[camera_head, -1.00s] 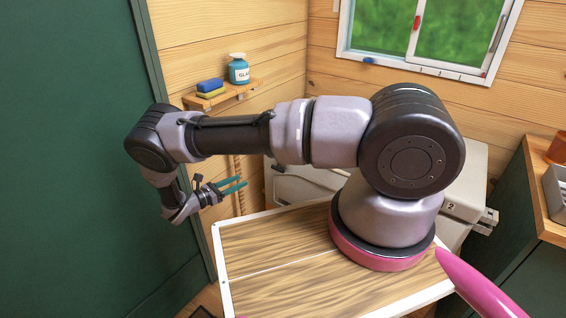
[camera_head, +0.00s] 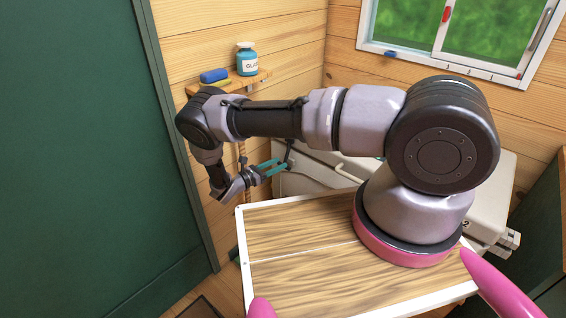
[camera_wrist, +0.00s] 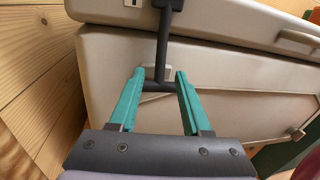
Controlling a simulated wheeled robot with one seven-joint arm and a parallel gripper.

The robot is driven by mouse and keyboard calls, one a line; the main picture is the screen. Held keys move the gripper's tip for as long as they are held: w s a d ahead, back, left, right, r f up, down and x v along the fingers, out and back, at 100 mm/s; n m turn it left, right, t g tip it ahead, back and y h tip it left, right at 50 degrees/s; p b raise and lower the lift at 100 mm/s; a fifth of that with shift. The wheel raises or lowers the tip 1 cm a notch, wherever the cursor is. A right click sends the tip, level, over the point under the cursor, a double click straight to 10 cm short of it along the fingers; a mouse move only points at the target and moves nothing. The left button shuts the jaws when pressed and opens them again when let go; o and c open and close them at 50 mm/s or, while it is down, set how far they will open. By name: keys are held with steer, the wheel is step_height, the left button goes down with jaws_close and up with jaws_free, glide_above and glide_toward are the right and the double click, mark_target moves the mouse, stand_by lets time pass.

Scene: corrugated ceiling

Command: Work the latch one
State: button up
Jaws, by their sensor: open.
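A cream chest (camera_wrist: 225,68) with a lid fills most of the wrist view; part of it shows behind my arm in the head view (camera_head: 310,178). In the head view my gripper (camera_head: 274,167) is at the chest's left end.
A wooden shelf (camera_head: 262,75) on the wall holds a blue soap bottle (camera_head: 246,60) and a blue sponge (camera_head: 214,75). A green panel (camera_head: 80,150) stands at left. A green cabinet (camera_head: 535,230) stands at right. A window (camera_head: 455,35) is above the chest.

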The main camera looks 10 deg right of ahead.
mark_target(287, 153)
steer(key=shift+x, duration=1.5)
jaws_close()
steer(key=shift+a, duration=0.1)
